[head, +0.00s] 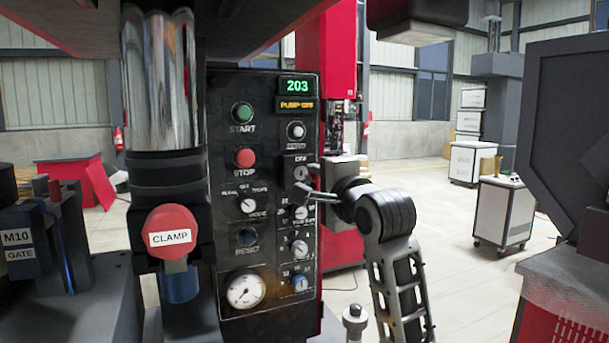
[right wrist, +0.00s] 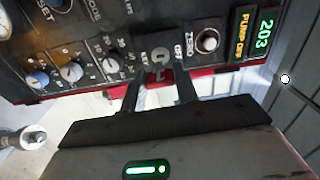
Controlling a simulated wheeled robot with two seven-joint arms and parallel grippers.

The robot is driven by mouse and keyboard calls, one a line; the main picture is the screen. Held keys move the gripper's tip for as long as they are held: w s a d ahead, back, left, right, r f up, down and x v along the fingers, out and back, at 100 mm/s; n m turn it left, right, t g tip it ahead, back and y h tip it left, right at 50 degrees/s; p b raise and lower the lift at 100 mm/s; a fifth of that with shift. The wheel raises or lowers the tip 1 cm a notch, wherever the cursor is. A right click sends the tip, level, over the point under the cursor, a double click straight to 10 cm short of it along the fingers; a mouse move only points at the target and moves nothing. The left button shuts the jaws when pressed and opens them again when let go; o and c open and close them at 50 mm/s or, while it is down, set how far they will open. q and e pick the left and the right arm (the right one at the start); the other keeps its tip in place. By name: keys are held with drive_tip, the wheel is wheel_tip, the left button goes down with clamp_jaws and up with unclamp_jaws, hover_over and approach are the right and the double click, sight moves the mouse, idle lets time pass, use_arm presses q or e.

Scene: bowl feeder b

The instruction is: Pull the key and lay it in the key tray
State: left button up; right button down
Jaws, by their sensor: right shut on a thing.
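The key switch (head: 301,173) sits on the right side of the black control panel (head: 262,290), below the ZERO button. My right gripper (head: 313,180) reaches it from the right and is shut on the key. In the right wrist view my two fingers (right wrist: 160,78) straddle the switch (right wrist: 160,55), which has an OFF label beside it. The key itself is small and mostly hidden between the fingertips; I cannot tell whether it is still in the lock. I cannot make out the key tray. My left gripper is not in view.
A red CLAMP button (head: 171,238) and a chrome cylinder (head: 160,80) stand left of the panel. Several knobs and a gauge (head: 244,290) lie close below the switch. A dark machine (head: 570,130) stands at right.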

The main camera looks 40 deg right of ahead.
drive_tip(key=shift+v, duration=0.95)
